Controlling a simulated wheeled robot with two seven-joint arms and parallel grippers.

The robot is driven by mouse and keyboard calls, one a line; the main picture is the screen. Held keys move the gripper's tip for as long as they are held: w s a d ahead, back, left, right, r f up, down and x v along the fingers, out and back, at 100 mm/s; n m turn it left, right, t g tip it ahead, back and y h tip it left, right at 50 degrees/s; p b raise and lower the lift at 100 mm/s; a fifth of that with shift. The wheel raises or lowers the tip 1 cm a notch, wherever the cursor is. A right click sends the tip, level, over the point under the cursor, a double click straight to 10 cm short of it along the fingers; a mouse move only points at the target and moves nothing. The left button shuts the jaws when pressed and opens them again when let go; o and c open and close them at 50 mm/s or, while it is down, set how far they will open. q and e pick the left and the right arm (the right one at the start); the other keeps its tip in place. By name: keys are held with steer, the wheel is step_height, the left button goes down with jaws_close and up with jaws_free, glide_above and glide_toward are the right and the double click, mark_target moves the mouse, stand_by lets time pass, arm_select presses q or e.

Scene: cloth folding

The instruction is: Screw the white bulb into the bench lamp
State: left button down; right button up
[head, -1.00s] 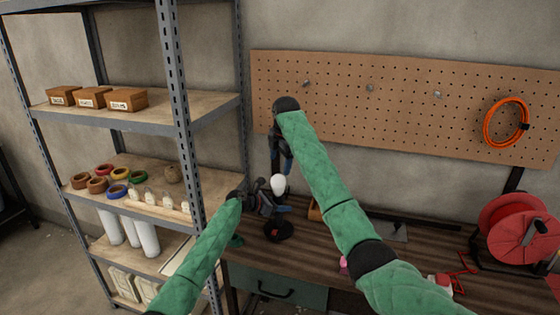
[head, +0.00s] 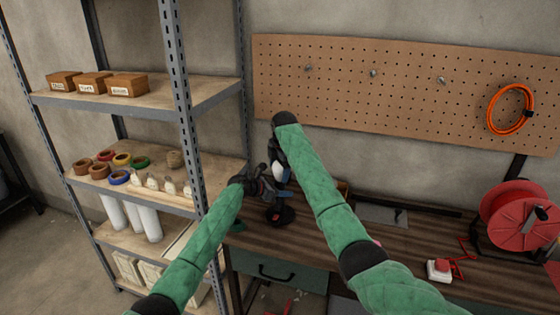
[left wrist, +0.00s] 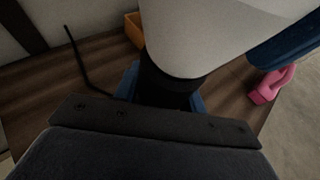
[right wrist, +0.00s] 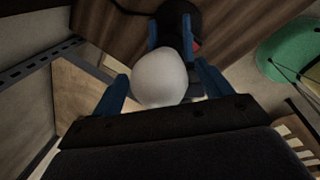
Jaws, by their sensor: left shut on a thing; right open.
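The white bulb (head: 279,173) sits upright on top of the bench lamp's dark socket, and how far it is threaded cannot be told. The lamp's black base (head: 281,215) stands on the bench. My left gripper (head: 282,191) is shut around the black socket (left wrist: 170,88) just below the bulb, which fills the top of the left wrist view (left wrist: 220,35). My right gripper (head: 281,164) points down from above. In the right wrist view its open blue fingers (right wrist: 161,72) are on either side of the bulb (right wrist: 160,78), with a gap on the right.
The wooden bench (head: 400,240) carries a red cable reel (head: 520,215) and a red-and-white box (head: 439,269) at right. A pink object (left wrist: 270,85) and an orange bin (left wrist: 133,30) are near the lamp. A metal shelf (head: 215,95) stands close on the left.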

steer(key=shift+w+f, duration=0.1)
steer(key=shift+f, duration=0.65)
steer(key=c, duration=1.1)
steer(key=m, duration=0.3)
steer(key=shift+w+m+h, duration=0.1)
steer(key=shift+m+h, duration=0.2)
steer(key=shift+c, duration=0.2)
steer(key=m, duration=0.4)
steer(key=shift+w+h, duration=0.1)
steer(key=shift+h, duration=0.3)
steer(key=m, duration=0.5)
steer(key=shift+h, duration=0.4)
steer(key=m, duration=0.3)
steer(key=shift+w+d+m+g, duration=0.1)
steer(key=shift+d+m+g, duration=0.15)
steer(key=shift+m+g, duration=0.05)
steer(key=o, duration=1.1)
steer(key=shift+a, duration=0.1)
steer(key=shift+c, duration=0.2)
